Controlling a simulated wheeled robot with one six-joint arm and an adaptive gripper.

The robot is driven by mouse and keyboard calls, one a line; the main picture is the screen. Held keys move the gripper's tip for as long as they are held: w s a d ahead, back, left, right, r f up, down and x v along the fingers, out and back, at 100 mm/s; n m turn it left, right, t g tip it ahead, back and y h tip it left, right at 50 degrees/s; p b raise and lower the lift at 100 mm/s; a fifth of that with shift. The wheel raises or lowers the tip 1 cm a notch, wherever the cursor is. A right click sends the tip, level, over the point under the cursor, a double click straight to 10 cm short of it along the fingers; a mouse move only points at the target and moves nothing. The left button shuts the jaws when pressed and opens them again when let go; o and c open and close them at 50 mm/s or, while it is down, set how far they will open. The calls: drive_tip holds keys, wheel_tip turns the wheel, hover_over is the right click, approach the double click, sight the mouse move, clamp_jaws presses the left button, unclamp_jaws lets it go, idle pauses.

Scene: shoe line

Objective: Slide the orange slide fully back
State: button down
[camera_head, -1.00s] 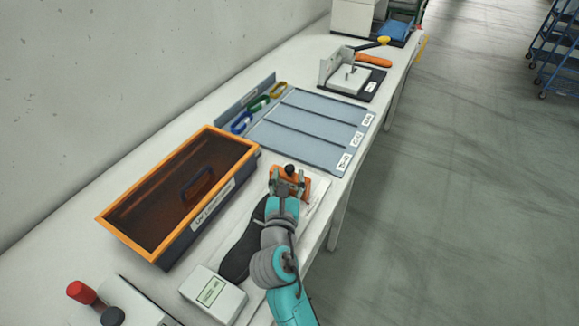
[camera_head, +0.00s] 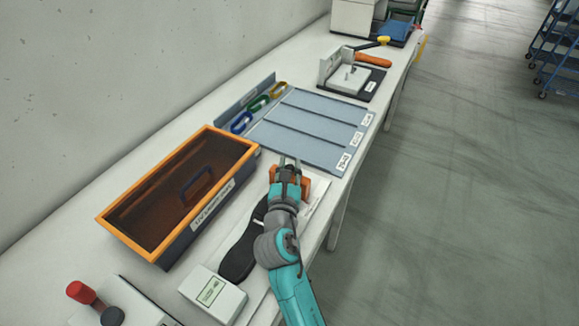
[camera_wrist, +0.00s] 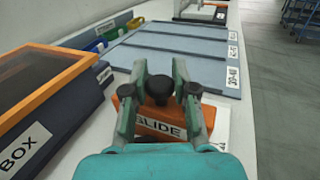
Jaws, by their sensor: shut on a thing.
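The orange slide (camera_wrist: 168,128), labelled SLIDE, has a round black knob (camera_wrist: 160,87) on top. It sits on a pale base on the bench, beside a black shoe sole (camera_head: 243,250). My gripper (camera_wrist: 161,80) has one finger on each side of the knob and is shut on it. In the head view my gripper (camera_head: 289,162) covers the knob and most of the slide, and only orange edges (camera_head: 305,188) show around it.
An orange-rimmed box with a dark clear lid (camera_head: 250,153) stands close on the left. A grey-blue panelled mat (camera_head: 330,105) lies beyond the slide. A white device with a display (camera_head: 213,293) is near the sole.

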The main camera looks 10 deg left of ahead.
drive_tip(key=w, duration=0.2)
drive_tip(key=w+d, duration=0.1)
drive_tip(key=w, duration=0.1)
drive_tip(key=w+d, duration=0.1)
drive_tip(key=w, duration=0.1)
drive_tip(key=shift+w+d, duration=0.2)
drive_tip(key=shift+w, duration=0.05)
drive_tip(key=c, duration=0.9)
unclamp_jaws()
drive_tip(key=shift+w, duration=0.15)
drive_tip(key=shift+c, duration=0.2)
drive_tip(key=s, duration=1.2)
drive_tip(key=shift+d, duration=0.3)
